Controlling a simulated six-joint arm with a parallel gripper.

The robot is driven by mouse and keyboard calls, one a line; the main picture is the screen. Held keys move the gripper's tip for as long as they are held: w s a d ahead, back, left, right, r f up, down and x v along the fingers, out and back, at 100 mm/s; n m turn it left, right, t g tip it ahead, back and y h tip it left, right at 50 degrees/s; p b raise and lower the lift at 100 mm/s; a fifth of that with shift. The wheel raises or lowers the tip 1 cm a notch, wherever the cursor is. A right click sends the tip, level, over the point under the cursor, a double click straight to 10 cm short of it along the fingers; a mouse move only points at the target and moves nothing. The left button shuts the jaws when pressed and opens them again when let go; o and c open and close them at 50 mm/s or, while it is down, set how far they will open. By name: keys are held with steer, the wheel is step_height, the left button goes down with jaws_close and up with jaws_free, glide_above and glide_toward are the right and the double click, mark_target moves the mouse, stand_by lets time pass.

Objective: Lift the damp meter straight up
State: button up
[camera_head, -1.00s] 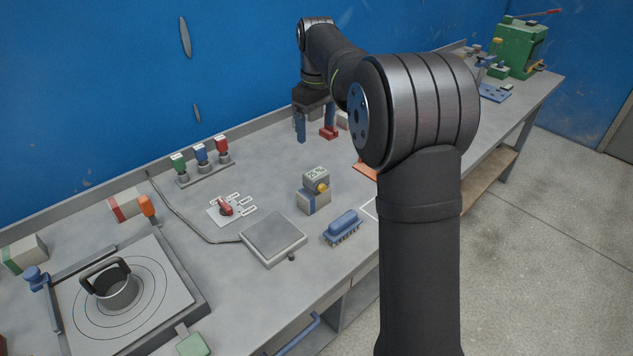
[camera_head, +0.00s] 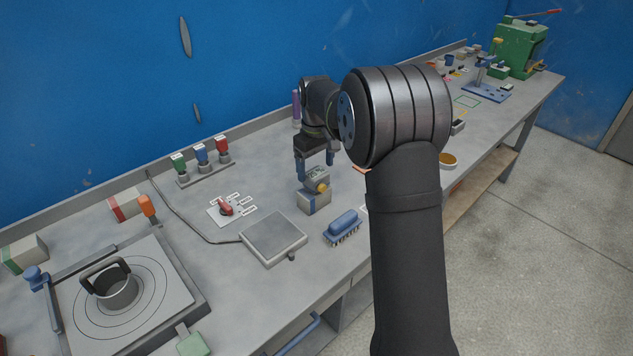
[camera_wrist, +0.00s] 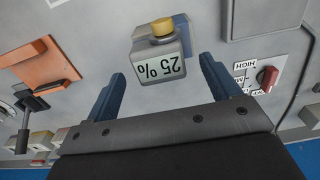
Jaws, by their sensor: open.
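The damp meter (camera_head: 314,196) is a small grey and blue block with a yellow knob and a display, standing on the bench. In the wrist view the damp meter (camera_wrist: 160,58) shows "25 %" upside down. My gripper (camera_head: 316,170) is open, with its blue fingers above and around the back of the meter's top. In the wrist view my gripper (camera_wrist: 160,68) has one finger on each side of the meter's lower end, with gaps on both sides. Contact is not visible.
A rack of coloured pieces (camera_head: 203,161) stands near the wall.

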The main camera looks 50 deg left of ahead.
mark_target(317, 172)
step_height(317, 172, down, 5)
steer(key=shift+d+r, duration=0.1)
steer(key=shift+w, duration=0.1)
steer(key=c, duration=1.3)
steer(key=shift+r, duration=0.1)
